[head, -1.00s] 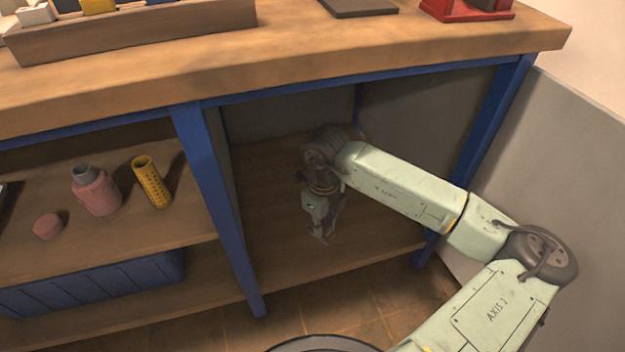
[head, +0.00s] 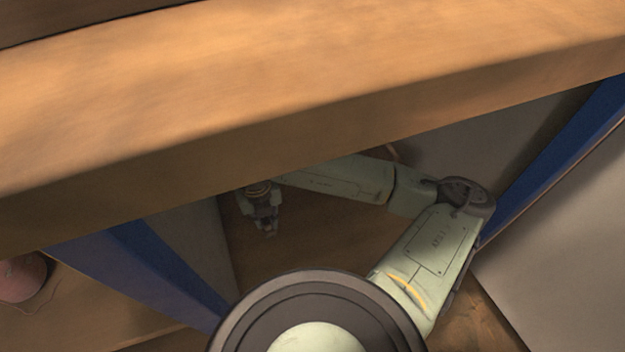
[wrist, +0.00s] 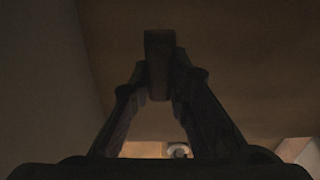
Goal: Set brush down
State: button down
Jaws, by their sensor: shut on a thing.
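My gripper (head: 268,226) points down inside the dim right-hand bay under the bench, above the wooden shelf board (head: 340,240). In the wrist view its two fingers (wrist: 160,75) slope together and are shut on a dark, blocky piece, taken to be the brush (wrist: 159,48). Only this end of it shows clearly; its bristles cannot be made out. In the head view the brush is too small and dark to tell from the fingertips. I cannot tell whether it touches the board.
The thick wooden bench top (head: 300,110) hangs over the bay and hides part of my arm. A blue upright (head: 165,265) bounds the bay at left and a blue leg (head: 560,160) at right.

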jog(key=w+d, duration=0.3)
jog(key=w+d+f+b, duration=0.1)
jog(key=w+d, duration=0.2)
jog(key=w, duration=0.1)
jog(key=w+d, duration=0.4)
jog(key=shift+f+b, duration=0.2)
jog(key=shift+b, duration=0.2)
jog(key=shift+w+f, duration=0.1)
jog(key=shift+d+f+b, duration=0.1)
jog(key=shift+f+b, duration=0.5)
jog(key=shift+f, duration=1)
jog(key=shift+f, duration=0.1)
jog(key=shift+f+b, duration=0.2)
jog(key=shift+b, duration=0.1)
jog(key=c, duration=1.5)
grip_release()
jog(key=shift+r, duration=0.1)
jog(key=shift+c, duration=0.2)
jog(key=shift+r, duration=0.1)
notch_tip(320, 180, up, 12)
jog(key=p, duration=0.4)
